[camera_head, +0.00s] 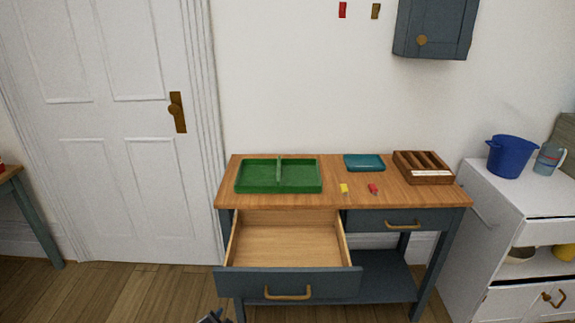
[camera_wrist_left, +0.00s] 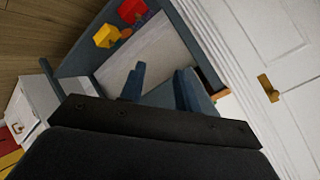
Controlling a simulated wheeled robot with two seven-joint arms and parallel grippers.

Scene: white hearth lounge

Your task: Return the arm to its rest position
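My left gripper (camera_wrist_left: 161,80) shows in the left wrist view with its two dark fingers spread apart and nothing visible between them. In the head view only a small dark tip, probably of the left gripper (camera_head: 212,316), shows at the bottom edge, in front of the open drawer (camera_head: 285,240). Most of the left arm is out of the picture. My right arm and right gripper show in neither view.
The drawer juts out from a wood-topped table (camera_head: 335,197), apparently empty. On top are a green divided tray (camera_head: 278,188), a teal tray (camera_head: 364,162), a wooden organizer (camera_head: 423,167), and small yellow (camera_head: 344,188) and red (camera_head: 373,189) items. A white cabinet (camera_head: 520,203) stands right.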

